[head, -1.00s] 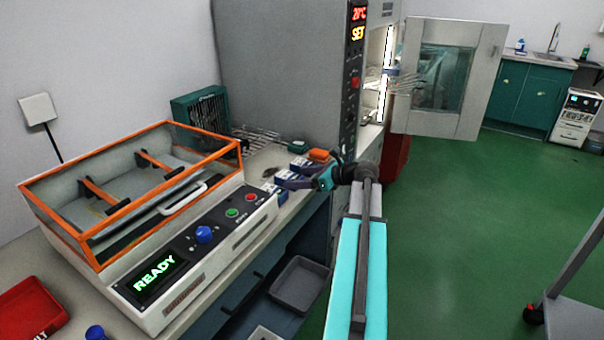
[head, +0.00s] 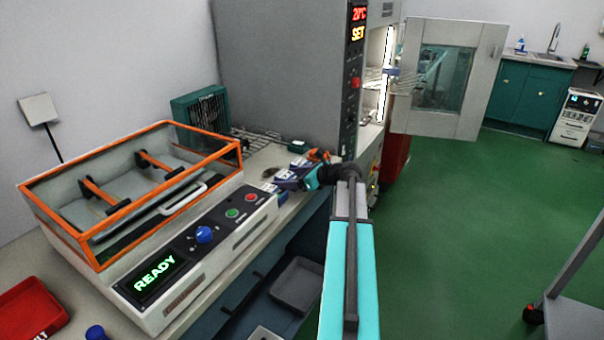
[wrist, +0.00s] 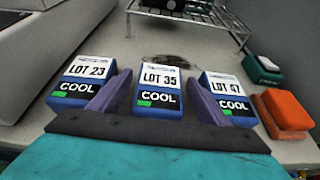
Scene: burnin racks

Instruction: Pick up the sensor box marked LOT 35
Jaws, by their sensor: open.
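My gripper (wrist: 155,98) is open, with one purple finger on each side of the LOT 35 box. I cannot tell whether the fingers touch it. In the head view my gripper (head: 285,181) is low over the bench among the blue boxes, which it partly hides.
An orange block (wrist: 286,112) and a green block (wrist: 264,70) lie right of the row. A wire rack (wrist: 195,12) stands behind. In the head view, a machine reading READY (head: 155,274) is on the left and a tall grey chamber (head: 280,70) behind.

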